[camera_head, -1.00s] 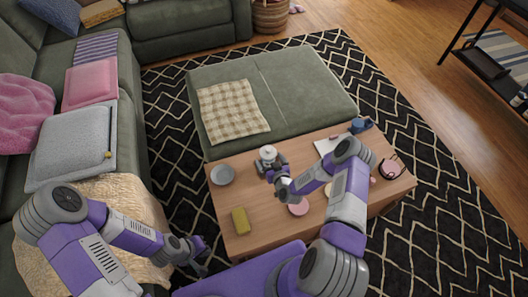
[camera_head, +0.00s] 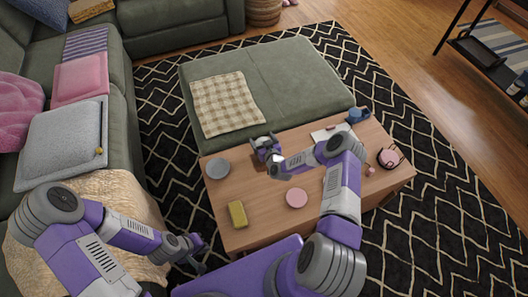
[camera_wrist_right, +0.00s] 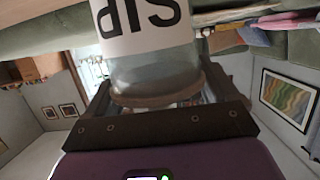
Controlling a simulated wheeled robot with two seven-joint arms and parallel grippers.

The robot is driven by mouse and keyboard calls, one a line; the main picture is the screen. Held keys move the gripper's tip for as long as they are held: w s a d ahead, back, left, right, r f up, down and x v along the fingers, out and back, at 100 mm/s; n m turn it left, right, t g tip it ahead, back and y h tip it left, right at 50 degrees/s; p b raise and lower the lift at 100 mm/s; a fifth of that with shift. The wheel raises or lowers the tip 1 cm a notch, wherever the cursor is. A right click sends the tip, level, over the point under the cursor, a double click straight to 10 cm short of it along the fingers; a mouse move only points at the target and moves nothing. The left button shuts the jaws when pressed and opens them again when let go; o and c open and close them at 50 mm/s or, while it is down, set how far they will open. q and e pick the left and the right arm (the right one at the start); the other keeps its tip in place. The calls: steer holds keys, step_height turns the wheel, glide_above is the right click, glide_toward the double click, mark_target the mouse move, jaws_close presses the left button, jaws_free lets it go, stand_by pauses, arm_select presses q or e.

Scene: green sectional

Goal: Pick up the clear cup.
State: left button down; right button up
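The clear cup (camera_wrist_right: 155,75) fills the upper middle of the right wrist view, its white label with dark letters turned upside down. It stands between the two dark fingers of my right gripper (camera_head: 264,145). I cannot tell whether the fingers press on the cup or leave a small gap. In the head view the cup is mostly hidden by the gripper, with only a pale bit showing at the table's far edge. My left gripper (camera_head: 200,255) is empty, its fingers apart, low beside the sofa and left of the table.
The wooden table (camera_head: 262,190) also holds a grey plate (camera_head: 217,168), a yellow block (camera_head: 237,214), a pink disc (camera_head: 296,198), a round pink item (camera_head: 389,158) and a blue item (camera_head: 357,115). A green ottoman (camera_head: 290,90) stands directly behind it.

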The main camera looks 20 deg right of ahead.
steer(key=c, duration=1)
steer(key=shift+c, duration=0.2)
